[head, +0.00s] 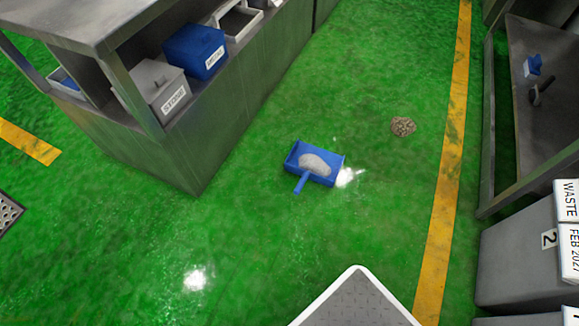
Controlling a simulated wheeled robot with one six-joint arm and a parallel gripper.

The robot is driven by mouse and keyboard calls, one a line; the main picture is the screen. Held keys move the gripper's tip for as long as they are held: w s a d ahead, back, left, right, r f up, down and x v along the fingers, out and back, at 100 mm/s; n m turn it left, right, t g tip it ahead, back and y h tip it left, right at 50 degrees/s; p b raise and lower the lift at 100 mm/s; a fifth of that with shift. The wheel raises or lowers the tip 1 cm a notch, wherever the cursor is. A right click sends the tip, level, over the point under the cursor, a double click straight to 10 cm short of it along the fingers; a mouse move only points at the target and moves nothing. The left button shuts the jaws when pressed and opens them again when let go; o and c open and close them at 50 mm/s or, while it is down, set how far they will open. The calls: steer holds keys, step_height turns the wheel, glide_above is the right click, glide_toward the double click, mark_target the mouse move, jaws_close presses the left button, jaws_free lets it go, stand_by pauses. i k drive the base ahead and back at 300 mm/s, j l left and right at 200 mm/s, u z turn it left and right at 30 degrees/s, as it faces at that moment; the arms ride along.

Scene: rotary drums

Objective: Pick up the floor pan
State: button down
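The floor pan (331,180) is a blue dustpan lying on the green floor near the middle of the head view. A mound of pale grey powder (316,164) sits in it. Its short blue handle (300,184) points down and to the left in the picture. My gripper is not in view, and nothing is touching the pan.
A steel workbench (190,150) with bins stands at upper left. A small brownish pile (403,126) lies on the floor beside a yellow line (446,180). A steel table (540,130) and grey waste bins (525,250) stand at right. Floor around the pan is clear.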

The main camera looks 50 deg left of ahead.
mark_target(317, 165)
steer(key=u, duration=1.55)
steer(key=z, duration=2.1)
steer(key=u, duration=2)
steer(key=i+j, duration=0.25)
steer(key=k+u, duration=0.05)
